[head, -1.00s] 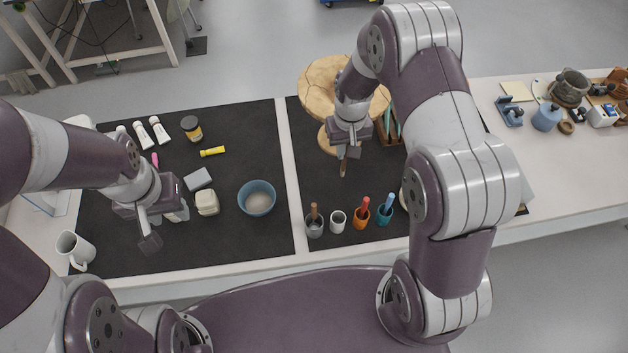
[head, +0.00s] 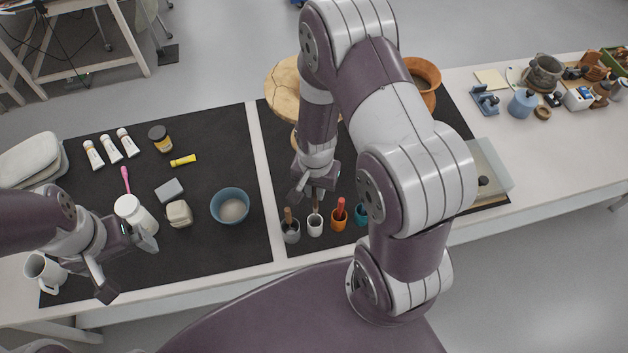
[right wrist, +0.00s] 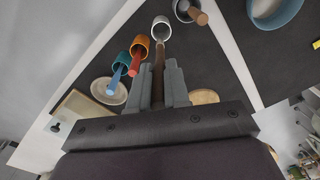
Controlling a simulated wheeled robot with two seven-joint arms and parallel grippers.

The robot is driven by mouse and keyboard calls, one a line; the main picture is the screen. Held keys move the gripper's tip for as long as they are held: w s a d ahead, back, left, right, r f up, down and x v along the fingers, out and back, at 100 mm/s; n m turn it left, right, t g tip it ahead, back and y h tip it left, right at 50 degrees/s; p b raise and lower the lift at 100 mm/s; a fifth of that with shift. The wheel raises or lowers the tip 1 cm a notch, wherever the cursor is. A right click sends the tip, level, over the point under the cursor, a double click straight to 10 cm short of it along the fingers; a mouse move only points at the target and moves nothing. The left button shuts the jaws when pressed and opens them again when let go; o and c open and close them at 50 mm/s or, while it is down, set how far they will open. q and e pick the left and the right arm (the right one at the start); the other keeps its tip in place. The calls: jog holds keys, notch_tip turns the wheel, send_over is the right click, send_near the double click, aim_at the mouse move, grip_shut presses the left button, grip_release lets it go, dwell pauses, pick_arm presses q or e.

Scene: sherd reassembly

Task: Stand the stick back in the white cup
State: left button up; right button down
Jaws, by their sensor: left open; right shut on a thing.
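The white cup (head: 315,228) stands upright at the front of the right dark mat, between a grey cup (head: 290,235) and an orange cup (head: 338,224). My right gripper (head: 315,192) is above it, shut on a brown stick (head: 316,205) that points down to the cup's mouth. In the right wrist view the stick (right wrist: 158,75) lies between the fingers (right wrist: 160,85), and its far end meets the rim of the white cup (right wrist: 161,24). I cannot tell whether its tip is inside. My left gripper (head: 126,266) is open and empty over the left mat.
The grey cup holds a brown-handled tool, the orange cup a red one. A teal cup (head: 361,216) stands right of them, partly behind my right arm. A blue bowl (head: 230,206), white bottle (head: 130,212) and white pitcher (head: 45,272) stand to the left.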

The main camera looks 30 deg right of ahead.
aim_at(315, 210)
jog(key=shift+w+f+b, duration=0.1)
jog(key=shift+f+b, duration=0.35)
jog(key=shift+f, duration=0.25)
notch_tip(315, 210, down, 4)
jog(key=b, duration=0.3)
jog(key=shift+r, duration=0.15)
notch_tip(315, 210, down, 7)
jog(key=b, duration=0.5)
jog(key=shift+r, duration=0.2)
jog(key=shift+w, duration=0.1)
jog(key=c, duration=1)
grip_release()
notch_tip(315, 210, up, 13)
jog(key=shift+f, duration=0.1)
